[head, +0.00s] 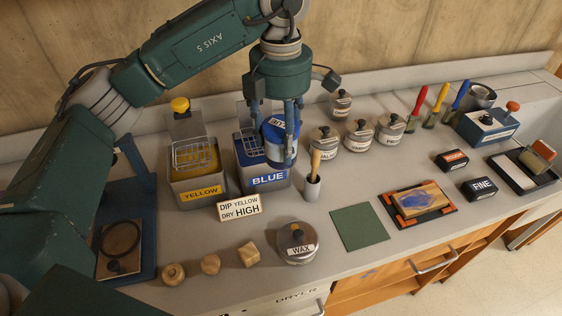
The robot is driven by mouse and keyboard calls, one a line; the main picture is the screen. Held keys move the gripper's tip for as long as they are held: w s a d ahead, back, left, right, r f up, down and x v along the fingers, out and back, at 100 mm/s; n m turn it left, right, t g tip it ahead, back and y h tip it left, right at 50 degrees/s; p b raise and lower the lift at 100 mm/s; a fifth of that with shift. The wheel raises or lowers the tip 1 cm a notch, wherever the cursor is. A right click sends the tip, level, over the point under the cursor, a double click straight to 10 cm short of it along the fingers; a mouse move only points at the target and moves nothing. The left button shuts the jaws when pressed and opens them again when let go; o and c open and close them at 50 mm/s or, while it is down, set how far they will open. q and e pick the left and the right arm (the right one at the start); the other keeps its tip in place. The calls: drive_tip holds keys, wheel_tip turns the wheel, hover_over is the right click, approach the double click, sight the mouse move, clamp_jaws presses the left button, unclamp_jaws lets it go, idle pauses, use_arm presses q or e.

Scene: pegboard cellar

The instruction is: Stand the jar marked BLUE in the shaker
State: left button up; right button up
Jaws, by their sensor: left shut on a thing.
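My left gripper (274,132) reaches down over the back of the counter. It is shut on a jar with a blue label (281,128), whose lettering is partly hidden by the fingers. The jar is held over or in front of the open tank marked BLUE (268,179); I cannot tell how far it is inside. A blue-and-white machine with an orange knob (488,127) stands at the right, with a dark-rimmed metal cup (482,96) behind it. I cannot tell for certain which of these is the shaker. My right gripper is not in view.
A YELLOW tank (200,184) stands left of the blue one, a sign (239,207) in front. Several lidded jars (358,135) and upright coloured-handled tools (437,103) stand between gripper and machine. A WAX tin (297,243) and green mat (359,227) lie nearer the front.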

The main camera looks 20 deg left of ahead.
use_arm(q)
drive_tip(key=shift+r, duration=1.15)
drive_tip(key=s+a+f+m, duration=0.2)
drive_tip(key=s+f+m, duration=0.3)
drive_tip(key=m, duration=0.7)
drive_tip(key=s+a+f+m, duration=0.2)
drive_tip(key=s+f+m, duration=0.4)
drive_tip(key=m, duration=0.7)
drive_tip(key=shift+s+f, duration=0.15)
drive_tip(key=shift+s, duration=1.25)
drive_tip(key=shift+a, duration=0.1)
